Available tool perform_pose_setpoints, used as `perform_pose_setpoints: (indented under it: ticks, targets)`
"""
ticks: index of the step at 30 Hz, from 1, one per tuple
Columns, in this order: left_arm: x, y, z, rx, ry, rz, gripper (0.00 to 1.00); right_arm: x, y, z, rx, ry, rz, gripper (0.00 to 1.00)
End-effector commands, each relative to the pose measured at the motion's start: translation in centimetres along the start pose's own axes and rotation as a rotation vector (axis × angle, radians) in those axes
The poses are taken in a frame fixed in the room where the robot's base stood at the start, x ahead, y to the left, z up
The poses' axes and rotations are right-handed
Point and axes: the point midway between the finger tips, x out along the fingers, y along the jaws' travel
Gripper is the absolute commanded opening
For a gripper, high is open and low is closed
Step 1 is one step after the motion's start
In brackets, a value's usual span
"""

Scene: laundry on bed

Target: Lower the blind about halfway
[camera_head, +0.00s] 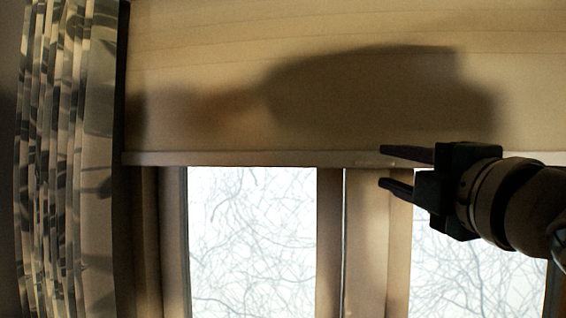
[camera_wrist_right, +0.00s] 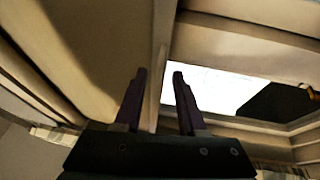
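The beige blind (camera_head: 200,60) hangs over the upper part of the window in the head view, with its bottom bar (camera_head: 230,158) just above the panes. My right gripper (camera_head: 382,167) is at the bar, right of the middle. Its fingers are apart, one above the bar's lower edge and one below it. In the right wrist view, the open fingers (camera_wrist_right: 160,75) straddle the line of the bar (camera_wrist_right: 158,70), with blind fabric (camera_wrist_right: 110,45) to the left and a bright pane to the right. I cannot tell whether either finger touches the bar. My left gripper is not in view.
A patterned curtain (camera_head: 65,150) hangs at the left of the window. Below the bar are window frame posts (camera_head: 330,240) and bright panes (camera_head: 250,240) with bare branches behind. A large dark shadow falls on the blind.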

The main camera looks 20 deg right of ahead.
Motion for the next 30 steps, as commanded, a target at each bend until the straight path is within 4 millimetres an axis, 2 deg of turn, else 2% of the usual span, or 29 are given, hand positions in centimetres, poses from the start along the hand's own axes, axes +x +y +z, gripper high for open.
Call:
perform_pose_setpoints:
  ticks: [1,6,17,27,30]
  targets:
    - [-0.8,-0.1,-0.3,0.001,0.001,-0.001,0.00,0.8,0.4,0.0,0.002,-0.001,0.000,0.40]
    - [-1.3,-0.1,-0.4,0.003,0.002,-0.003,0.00,2.3,0.2,0.0,0.003,0.000,0.000,0.40]
    - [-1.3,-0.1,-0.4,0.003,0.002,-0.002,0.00,2.7,0.0,-0.1,0.002,0.001,-0.001,0.40]
    - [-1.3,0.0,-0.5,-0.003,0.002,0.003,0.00,2.7,0.0,-0.1,0.002,0.001,-0.001,0.03]
    - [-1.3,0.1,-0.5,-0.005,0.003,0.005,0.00,2.7,0.0,-0.1,0.002,0.001,-0.001,0.00]
